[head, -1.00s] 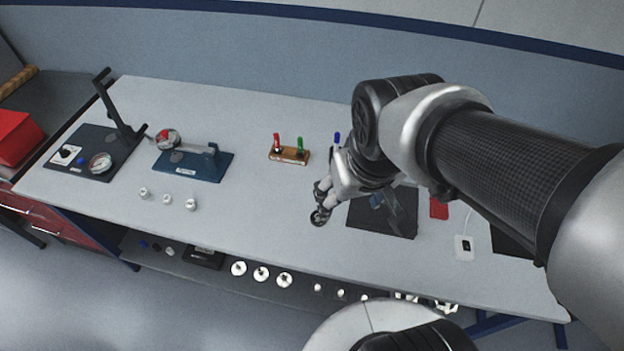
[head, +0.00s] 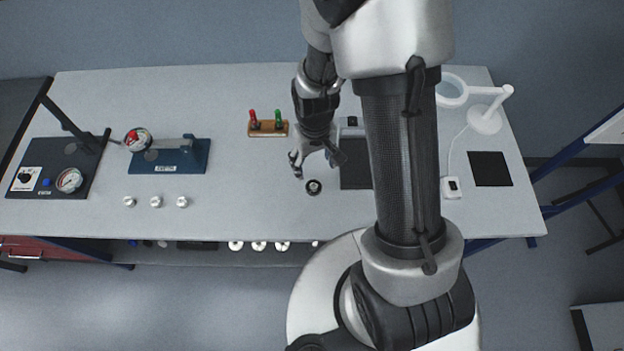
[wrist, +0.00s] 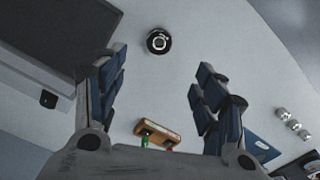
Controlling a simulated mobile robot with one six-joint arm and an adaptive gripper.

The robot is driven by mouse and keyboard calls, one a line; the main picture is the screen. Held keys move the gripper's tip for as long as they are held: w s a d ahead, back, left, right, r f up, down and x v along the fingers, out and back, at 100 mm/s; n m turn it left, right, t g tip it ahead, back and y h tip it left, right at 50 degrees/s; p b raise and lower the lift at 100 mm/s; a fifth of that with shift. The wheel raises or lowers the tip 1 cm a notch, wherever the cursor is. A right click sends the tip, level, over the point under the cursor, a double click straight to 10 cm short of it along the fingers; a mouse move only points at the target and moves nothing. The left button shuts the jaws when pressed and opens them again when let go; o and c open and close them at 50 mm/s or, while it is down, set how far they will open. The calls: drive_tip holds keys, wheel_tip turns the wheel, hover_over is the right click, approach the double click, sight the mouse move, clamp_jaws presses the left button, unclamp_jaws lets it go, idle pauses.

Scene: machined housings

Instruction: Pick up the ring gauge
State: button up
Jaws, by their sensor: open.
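A small dark round piece with a bright centre, which looks like the ring gauge (head: 313,187), lies on the grey bench top. In the head view my gripper (head: 316,160) is just behind it, pointing down with fingers apart. In the wrist view the ring gauge (wrist: 158,41) lies beyond the fingertips, roughly centred between the two blue-padded fingers (wrist: 158,82). My gripper is open and empty. I cannot tell its exact height above the bench.
A dark mat (head: 356,176) lies right of the ring gauge, partly behind my arm. A wooden stand (head: 268,129) with red and green handled pieces is behind left. Three small silver parts (head: 156,201) and a blue fixture (head: 170,157) are further left. Bench around the gauge is clear.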

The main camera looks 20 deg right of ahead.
sight(314, 189)
wheel_tip(314, 189, down, 14)
drive_tip(key=b, duration=0.2)
drive_tip(key=shift+w+r+b, duration=0.15)
drive_tip(key=shift+b, duration=0.2)
drive_tip(key=shift+c, duration=0.5)
drive_tip(key=c, duration=1.2)
drive_tip(key=shift+o, duration=0.2)
drive_tip(key=shift+r, duration=0.15)
